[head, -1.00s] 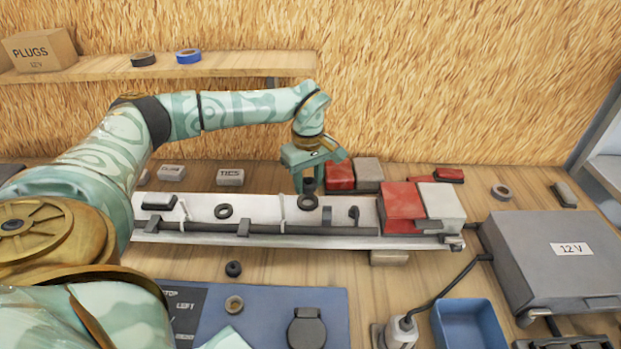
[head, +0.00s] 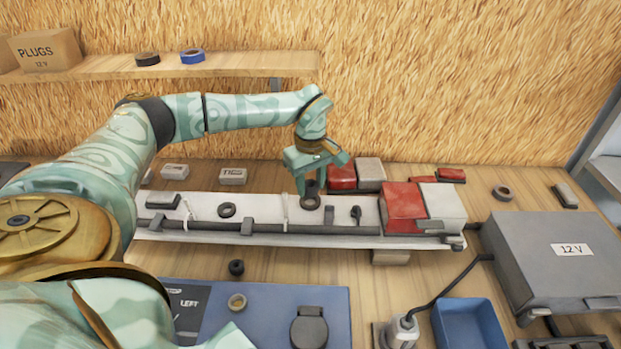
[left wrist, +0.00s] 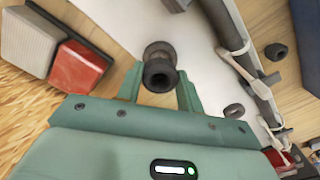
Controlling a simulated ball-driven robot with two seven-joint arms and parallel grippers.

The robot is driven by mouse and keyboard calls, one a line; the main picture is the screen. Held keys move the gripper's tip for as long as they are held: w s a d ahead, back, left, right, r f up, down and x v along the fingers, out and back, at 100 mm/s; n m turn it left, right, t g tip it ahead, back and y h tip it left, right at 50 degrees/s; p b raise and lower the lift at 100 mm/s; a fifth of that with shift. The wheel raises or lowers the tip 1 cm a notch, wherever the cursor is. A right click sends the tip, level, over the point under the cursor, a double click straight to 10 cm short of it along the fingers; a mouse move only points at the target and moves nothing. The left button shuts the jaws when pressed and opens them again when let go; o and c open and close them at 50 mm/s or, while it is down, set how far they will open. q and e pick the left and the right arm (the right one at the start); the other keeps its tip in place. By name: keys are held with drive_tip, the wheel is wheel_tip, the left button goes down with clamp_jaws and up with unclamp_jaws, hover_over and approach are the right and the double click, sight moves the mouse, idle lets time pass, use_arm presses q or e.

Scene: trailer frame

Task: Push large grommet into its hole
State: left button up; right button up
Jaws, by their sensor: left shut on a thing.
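My left gripper (head: 312,190) is shut on a black large grommet (left wrist: 160,75), pointing down over the white trailer frame (head: 265,206). A dark ring (head: 310,203) around the hole lies on the frame directly beneath; it also shows behind the grommet in the left wrist view (left wrist: 159,48). The grommet overlaps this ring in both views. I cannot tell whether they touch. The fingers hide part of the grommet in the head view. Another dark ring (head: 227,210) lies on the frame to the left. My right gripper is not in view.
Red and grey blocks (head: 403,207) stand at the frame's right end. A dark cable (head: 270,229) runs along its front. A small black grommet (head: 236,267) lies on the table before it. A blue mat (head: 270,300), a blue tray (head: 468,325) and a 12 V box (head: 530,245) are nearer.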

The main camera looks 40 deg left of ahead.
use_arm(q)
drive_tip(key=shift+f, duration=0.1)
drive_tip(key=shift+f, duration=0.4)
drive_tip(key=shift+f, duration=0.55)
drive_tip(key=shift+f, duration=0.25)
idle(0.4)
drive_tip(key=shift+s+f, duration=0.2)
drive_tip(key=shift+f, duration=0.2)
idle(0.4)
